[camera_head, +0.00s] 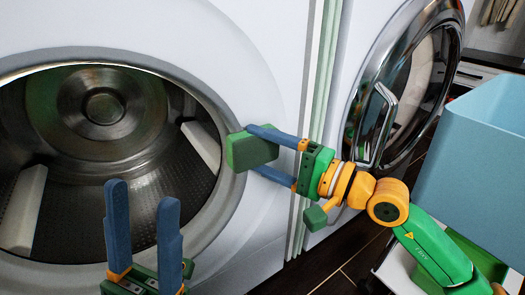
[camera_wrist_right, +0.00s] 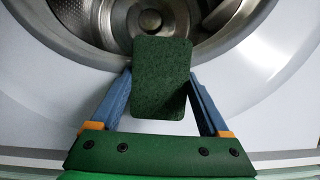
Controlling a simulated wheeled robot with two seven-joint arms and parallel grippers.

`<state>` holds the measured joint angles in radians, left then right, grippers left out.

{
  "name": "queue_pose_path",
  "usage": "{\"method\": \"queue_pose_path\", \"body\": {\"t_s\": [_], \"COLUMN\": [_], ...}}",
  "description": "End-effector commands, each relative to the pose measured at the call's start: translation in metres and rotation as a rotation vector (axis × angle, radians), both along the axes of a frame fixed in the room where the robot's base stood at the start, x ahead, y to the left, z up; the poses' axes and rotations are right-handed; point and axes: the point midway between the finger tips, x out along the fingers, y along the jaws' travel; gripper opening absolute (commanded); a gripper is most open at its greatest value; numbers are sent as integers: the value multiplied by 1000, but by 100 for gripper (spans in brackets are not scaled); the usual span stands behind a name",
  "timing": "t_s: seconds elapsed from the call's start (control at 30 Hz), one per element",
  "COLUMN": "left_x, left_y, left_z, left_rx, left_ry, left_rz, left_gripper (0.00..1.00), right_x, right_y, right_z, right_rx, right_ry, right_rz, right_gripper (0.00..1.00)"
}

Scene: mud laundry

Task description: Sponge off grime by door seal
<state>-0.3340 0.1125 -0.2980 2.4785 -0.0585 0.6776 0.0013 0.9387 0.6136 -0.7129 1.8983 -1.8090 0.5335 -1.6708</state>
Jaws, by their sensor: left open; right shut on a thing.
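The washing machine's round door opening (camera_head: 229,213) is open, with its metal drum (camera_head: 100,105) showing inside. My right gripper (camera_head: 262,152) is shut on a green sponge (camera_head: 250,151). It holds the sponge in front of the right edge of the opening's rim. In the right wrist view the sponge (camera_wrist_right: 162,78) sits between the two blue fingers and overlaps the rim; I cannot tell whether it touches. My left gripper (camera_head: 143,225) is open and empty, fingers up, in front of the lower part of the opening. I cannot make out any grime.
The open round door (camera_head: 385,110) with a chrome rim is at the right, beyond the machine's front edge. A light blue box (camera_head: 475,150) stands at the far right. Dark floor (camera_head: 345,265) shows below.

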Motion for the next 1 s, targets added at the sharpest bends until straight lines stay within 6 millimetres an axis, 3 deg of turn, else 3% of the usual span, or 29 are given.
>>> {"method": "queue_pose_path", "body": {"t_s": [0.03,0.27,0.57,0.87,1.0], "left_x": [0,0,0,0,0], "left_y": [0,0,0,0,0], "left_z": [-15,-24,-62,-59,-64], "left_rx": [0,0,0,0,0], "left_ry": [0,0,0,0,0], "left_rz": [0,0,0,0,0], "left_gripper": [57,57,57,57,57], "right_x": [0,0,2,2,-12], "right_y": [0,0,1,0,-10], "right_z": [-15,-25,-61,-59,-60], "right_rx": [-2,-4,-6,-8,-8], "right_ry": [4,6,7,8,5], "right_rz": [0,-1,-1,-2,-3], "right_gripper": [27,27,27,27,27]}}
